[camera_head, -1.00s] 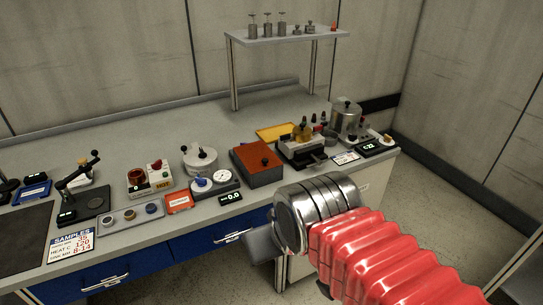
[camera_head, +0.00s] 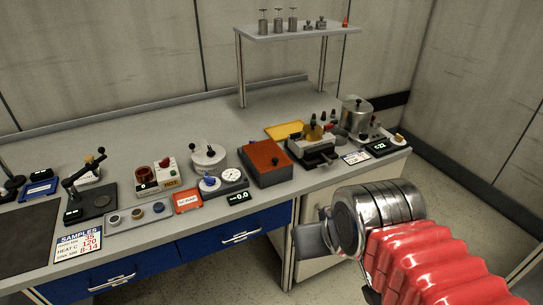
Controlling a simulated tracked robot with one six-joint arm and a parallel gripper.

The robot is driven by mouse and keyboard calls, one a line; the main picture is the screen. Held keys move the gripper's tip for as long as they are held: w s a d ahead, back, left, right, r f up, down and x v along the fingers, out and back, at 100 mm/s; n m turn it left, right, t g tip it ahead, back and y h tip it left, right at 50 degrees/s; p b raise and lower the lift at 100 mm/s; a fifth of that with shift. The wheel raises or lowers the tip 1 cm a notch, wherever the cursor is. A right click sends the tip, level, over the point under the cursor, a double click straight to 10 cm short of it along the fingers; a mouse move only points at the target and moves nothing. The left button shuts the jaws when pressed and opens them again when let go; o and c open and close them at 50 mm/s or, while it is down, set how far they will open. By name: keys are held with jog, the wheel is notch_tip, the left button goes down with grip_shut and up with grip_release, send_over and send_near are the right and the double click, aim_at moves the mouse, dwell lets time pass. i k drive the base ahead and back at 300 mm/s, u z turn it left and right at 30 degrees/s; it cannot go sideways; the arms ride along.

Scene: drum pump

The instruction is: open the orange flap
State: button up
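Only a grey part of the gripper shows beside the silver wrist. The fingertips are mostly hidden, so I cannot tell how far it is open or whether it holds anything.
Left of the box stand a dial gauge unit (camera_head: 221,182) and a white pot (camera_head: 208,157). Right of it is a device with a brass top (camera_head: 312,145) and a metal pot (camera_head: 356,115). A yellow tray (camera_head: 284,130) lies behind. A raised shelf (camera_head: 297,32) stands at the back.

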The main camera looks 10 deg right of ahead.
aim_at(266, 155)
jog(key=u, duration=0.05)
jog(key=i, duration=1)
jog(key=z, duration=0.05)
